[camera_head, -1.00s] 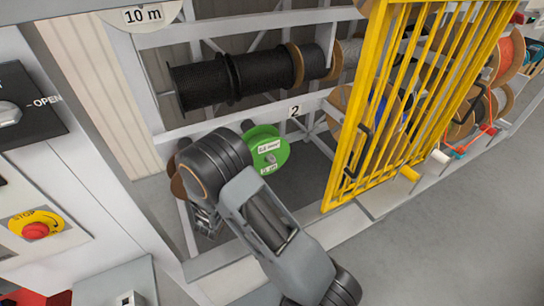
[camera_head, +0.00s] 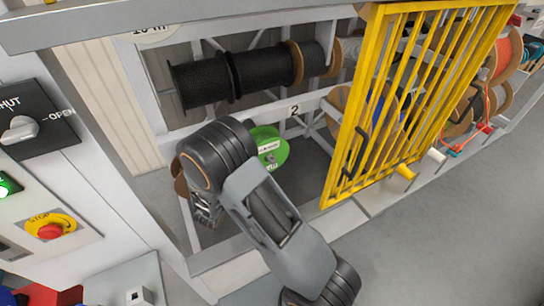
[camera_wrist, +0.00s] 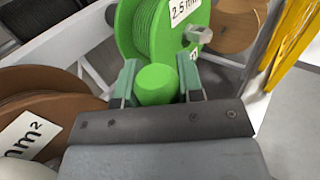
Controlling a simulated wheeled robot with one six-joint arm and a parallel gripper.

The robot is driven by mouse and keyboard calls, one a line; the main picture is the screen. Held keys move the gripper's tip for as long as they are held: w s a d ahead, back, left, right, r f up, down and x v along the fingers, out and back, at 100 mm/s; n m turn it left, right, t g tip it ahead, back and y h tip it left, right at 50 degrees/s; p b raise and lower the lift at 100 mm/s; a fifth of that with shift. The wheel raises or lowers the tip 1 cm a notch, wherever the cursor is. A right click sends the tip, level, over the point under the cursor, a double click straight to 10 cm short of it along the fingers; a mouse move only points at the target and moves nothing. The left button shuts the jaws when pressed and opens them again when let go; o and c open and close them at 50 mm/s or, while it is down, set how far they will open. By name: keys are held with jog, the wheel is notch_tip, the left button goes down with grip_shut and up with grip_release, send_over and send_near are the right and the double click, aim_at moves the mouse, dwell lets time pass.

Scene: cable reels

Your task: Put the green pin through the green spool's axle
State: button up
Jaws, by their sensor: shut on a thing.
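The green spool (camera_wrist: 150,30), with a white 2.5 mm label, sits just beyond my fingers in the wrist view. A grey metal axle end (camera_wrist: 198,34) sticks out from its flange. The green spool (camera_head: 272,160) also shows in the head view, partly behind my arm. My gripper (camera_wrist: 160,83) is shut on the green pin, whose rounded green end (camera_wrist: 156,84) shows between the two teal fingers. The rest of the pin is hidden. In the head view my gripper (camera_head: 207,209) is low, left of the green spool.
A brown reel (camera_wrist: 40,115) with a white label lies close on the left in the wrist view. A yellow barred gate (camera_head: 400,100) stands right of the green spool. Black cable reels (camera_head: 250,75) hang above. A control panel (camera_head: 40,190) is at the left.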

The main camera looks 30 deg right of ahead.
jog(key=shift+r+p, duration=0.8)
jog(key=shift+r, duration=1.95)
notch_tip(320, 180, up, 9)
jog(key=shift+f, duration=0.1)
jog(key=shift+d, duration=0.1)
jog(key=w+d+f+b, duration=0.1)
jog(key=w+d+b, duration=0.2)
jog(key=d, duration=1.1)
jog(key=shift+w, duration=0.35)
dwell(1.1)
jog(key=shift+f, duration=0.1)
dwell(0.4)
jog(key=shift+f+b, duration=2.85)
